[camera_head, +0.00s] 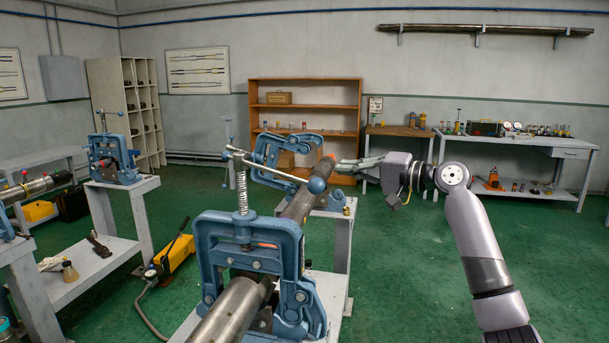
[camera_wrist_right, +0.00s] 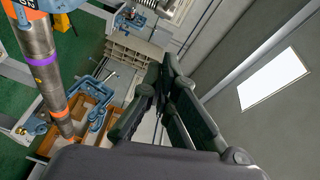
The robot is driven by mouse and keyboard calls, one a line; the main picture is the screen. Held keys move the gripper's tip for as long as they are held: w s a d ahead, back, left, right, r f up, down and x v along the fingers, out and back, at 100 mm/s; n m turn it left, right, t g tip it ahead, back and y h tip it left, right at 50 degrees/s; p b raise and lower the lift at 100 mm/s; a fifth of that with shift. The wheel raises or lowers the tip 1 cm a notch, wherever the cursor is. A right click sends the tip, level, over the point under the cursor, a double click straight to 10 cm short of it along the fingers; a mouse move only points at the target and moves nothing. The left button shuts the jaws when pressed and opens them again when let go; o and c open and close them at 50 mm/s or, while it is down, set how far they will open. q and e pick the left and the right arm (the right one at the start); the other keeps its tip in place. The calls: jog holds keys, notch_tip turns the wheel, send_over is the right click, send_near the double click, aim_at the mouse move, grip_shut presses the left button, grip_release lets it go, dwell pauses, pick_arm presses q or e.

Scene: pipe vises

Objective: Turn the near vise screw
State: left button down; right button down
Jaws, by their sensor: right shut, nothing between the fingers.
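The near vise (camera_head: 207,250) is a blue frame clamped around a grey metal pipe (camera_head: 230,312). Its upright threaded screw (camera_head: 241,196) rises from the top. A cross handle bar (camera_head: 275,170) slants through the screw head, with a blue ball knob (camera_head: 317,185) on its right end. My right gripper (camera_head: 342,166) is shut and empty, pointing left, a little right of and above that knob in the head view. I see no contact, and the depth gap is unclear. Its dark fingers (camera_wrist_right: 165,85) show closed in the right wrist view. My left gripper is out of view.
A second blue vise (camera_head: 270,152) stands behind on the same pipe line. Another vise (camera_head: 113,160) sits on a left bench. A yellow pump (camera_head: 177,254) lies on the green floor. Shelves (camera_head: 305,110) and a workbench (camera_head: 515,142) line the back. Floor at right is clear.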

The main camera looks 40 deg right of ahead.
jog(key=w+a+f+p, duration=0.1)
jog(key=w+a+p, duration=0.5)
jog(key=w+a, duration=0.1)
jog(key=shift+x, duration=0.95)
jog(key=shift+f, duration=0.1)
